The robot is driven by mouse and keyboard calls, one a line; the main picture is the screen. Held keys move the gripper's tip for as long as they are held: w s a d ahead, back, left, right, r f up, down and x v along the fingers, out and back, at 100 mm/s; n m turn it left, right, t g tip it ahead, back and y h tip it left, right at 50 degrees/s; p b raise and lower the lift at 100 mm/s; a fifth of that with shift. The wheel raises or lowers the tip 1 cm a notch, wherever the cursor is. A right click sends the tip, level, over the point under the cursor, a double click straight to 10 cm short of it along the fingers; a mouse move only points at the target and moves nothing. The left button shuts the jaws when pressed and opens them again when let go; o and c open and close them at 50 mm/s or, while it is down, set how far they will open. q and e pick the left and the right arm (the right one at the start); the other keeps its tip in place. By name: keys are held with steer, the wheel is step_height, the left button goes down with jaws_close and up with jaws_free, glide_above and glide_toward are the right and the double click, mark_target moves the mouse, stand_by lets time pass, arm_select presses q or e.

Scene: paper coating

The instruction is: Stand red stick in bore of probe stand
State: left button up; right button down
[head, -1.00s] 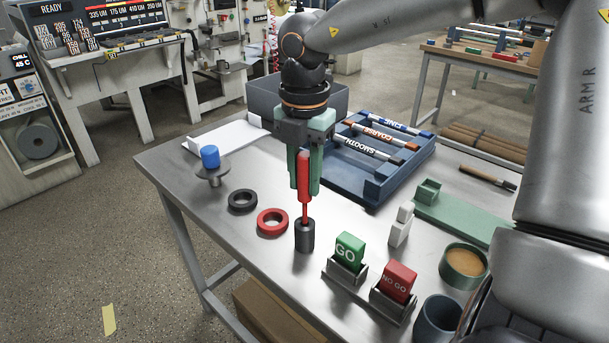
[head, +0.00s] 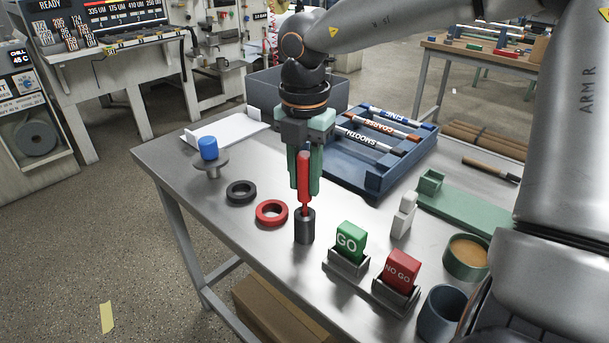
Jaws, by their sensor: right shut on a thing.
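The red stick (head: 304,172) is upright, with a thick upper handle and a thinner lower part. My right gripper (head: 305,190) points straight down and is shut on the handle. The probe stand (head: 304,227) is a small dark cylinder on the metal table, directly below the stick. The stick's lower end goes into the top of the stand, and its tip is hidden there. My left gripper is not in view.
A red ring (head: 272,213) and a black ring (head: 241,192) lie left of the stand. The green GO block (head: 351,241) and red NO GO block (head: 402,270) sit in holders to the right. A blue rack (head: 372,184) of rods stands behind.

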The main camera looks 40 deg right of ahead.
steer(key=shift+f+b, duration=1.05)
steer(key=shift+f, duration=0.1)
steer(key=shift+f, duration=0.1)
steer(key=c, duration=0.5)
jaws_free()
steer(key=shift+r, duration=0.3)
step_height(320, 180, up, 11)
steer(key=shift+f+p, duration=0.1)
steer(key=shift+p, duration=0.95)
steer(key=shift+r, duration=0.55)
